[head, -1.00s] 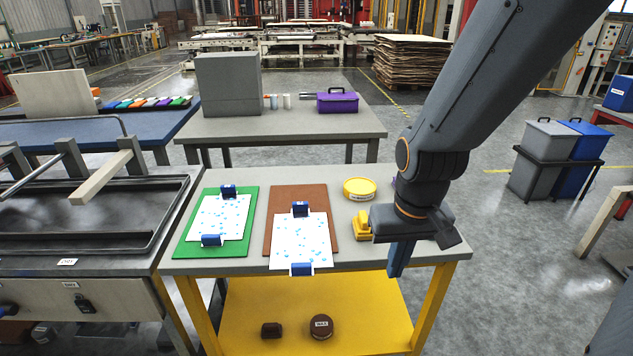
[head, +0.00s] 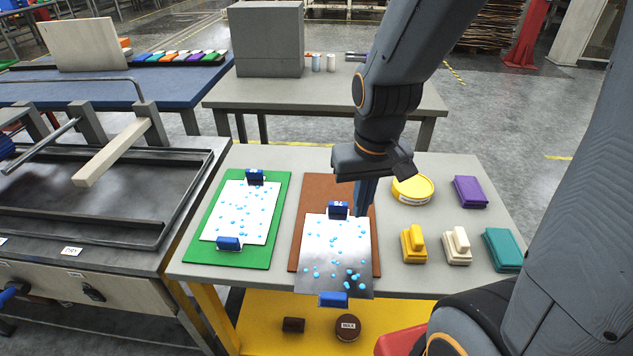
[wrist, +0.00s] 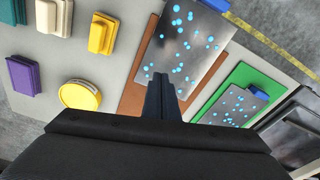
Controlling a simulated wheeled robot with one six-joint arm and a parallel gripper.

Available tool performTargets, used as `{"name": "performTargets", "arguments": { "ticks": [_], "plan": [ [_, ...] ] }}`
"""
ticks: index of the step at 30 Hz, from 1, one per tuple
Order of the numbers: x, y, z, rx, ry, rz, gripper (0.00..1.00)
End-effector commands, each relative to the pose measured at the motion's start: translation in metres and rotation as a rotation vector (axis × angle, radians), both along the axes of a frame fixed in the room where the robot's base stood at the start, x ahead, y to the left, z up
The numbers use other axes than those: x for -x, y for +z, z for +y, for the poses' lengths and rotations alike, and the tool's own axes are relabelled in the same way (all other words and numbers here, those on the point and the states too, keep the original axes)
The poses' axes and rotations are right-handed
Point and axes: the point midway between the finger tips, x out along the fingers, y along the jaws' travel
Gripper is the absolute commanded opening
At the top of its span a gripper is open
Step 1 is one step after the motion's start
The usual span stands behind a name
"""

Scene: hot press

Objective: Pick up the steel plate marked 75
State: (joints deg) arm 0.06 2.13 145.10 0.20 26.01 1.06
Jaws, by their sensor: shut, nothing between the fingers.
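A shiny steel plate (head: 340,248) with blue dots lies on a brown board (head: 310,195), its near end overhanging the table edge. It has a blue handle at the far end (head: 338,210) and another at the near end (head: 333,299). A second dotted plate (head: 240,212) with blue handles lies on a green board (head: 190,247) to the left. The handle marks are too small to read surely. My gripper (head: 361,212) is shut and empty, close to the far handle of the brown-board plate. In the wrist view its fingers (wrist: 160,80) hide that handle.
Right of the brown board are a yellow round tin (head: 412,190), a yellow block (head: 413,245), a cream block (head: 457,247), a purple block (head: 470,191) and a teal block (head: 502,250). A press with bars (head: 110,170) stands at the left.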

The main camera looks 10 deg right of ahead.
Motion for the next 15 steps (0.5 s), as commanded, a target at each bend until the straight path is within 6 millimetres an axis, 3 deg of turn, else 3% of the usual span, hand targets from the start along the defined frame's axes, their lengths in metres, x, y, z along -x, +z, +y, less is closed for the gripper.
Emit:
{"name": "performTargets", "arguments": {
  "ticks": [9, 12, 15],
  "plan": [
    [-0.119, -0.002, -0.017, -0.019, -0.269, 0.078, 0.00],
    [-0.146, 0.000, -0.021, -0.021, -0.338, 0.098, 0.00],
    [-0.160, 0.002, -0.023, -0.022, -0.380, 0.112, 0.00]
  ]
}}
